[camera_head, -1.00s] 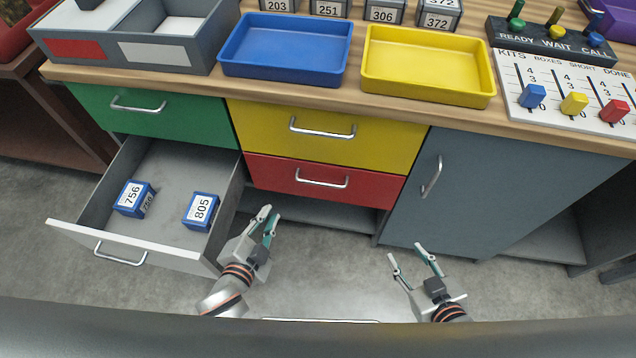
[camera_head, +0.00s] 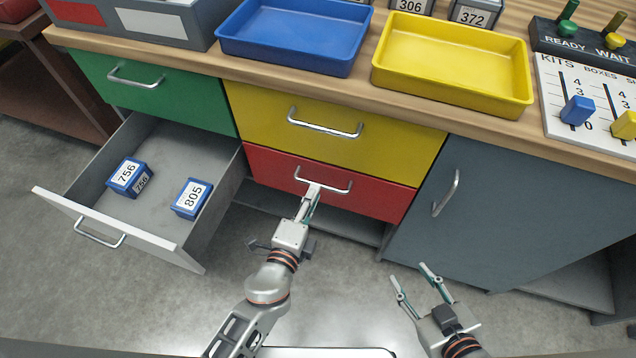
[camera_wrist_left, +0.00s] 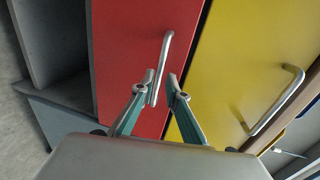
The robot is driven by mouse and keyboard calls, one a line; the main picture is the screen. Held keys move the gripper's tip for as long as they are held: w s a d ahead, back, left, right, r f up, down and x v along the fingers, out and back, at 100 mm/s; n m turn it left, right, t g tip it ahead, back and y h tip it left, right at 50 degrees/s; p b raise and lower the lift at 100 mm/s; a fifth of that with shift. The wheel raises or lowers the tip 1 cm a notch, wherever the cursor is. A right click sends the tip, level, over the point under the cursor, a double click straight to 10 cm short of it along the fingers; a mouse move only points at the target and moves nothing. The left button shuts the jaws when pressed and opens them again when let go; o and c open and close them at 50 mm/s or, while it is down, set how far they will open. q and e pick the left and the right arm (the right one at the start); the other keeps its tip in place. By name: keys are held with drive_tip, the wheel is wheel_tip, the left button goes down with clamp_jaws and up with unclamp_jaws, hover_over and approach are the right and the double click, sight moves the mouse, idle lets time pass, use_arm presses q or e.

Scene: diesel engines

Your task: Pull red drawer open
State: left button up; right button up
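The red drawer (camera_head: 270,164) is shut, flush under the yellow drawer (camera_head: 260,112). Its silver bar handle (camera_head: 325,188) is in front of my left gripper (camera_head: 309,196). In the left wrist view the red drawer front (camera_wrist_left: 135,50) fills the middle, and its handle (camera_wrist_left: 166,52) runs near the fingertips of my left gripper (camera_wrist_left: 162,80). Those fingers are apart, with the handle close to the left finger; I cannot tell whether they touch it. My right gripper (camera_head: 423,280) is open and empty above the floor, in front of the grey cabinet door (camera_head: 500,205).
A grey drawer (camera_head: 165,215) stands pulled out at the left, holding blue boxes 756 (camera_head: 128,177) and 805 (camera_head: 191,198). The green drawer (camera_head: 170,95) above it is shut. Blue (camera_head: 290,62) and yellow (camera_head: 450,85) trays sit on the worktop. Floor before the red drawer is clear.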

sight(318, 183)
use_arm(q)
drive_tip(key=x, duration=0.5)
drive_tip(key=shift+s, duration=0.1)
clamp_jaws()
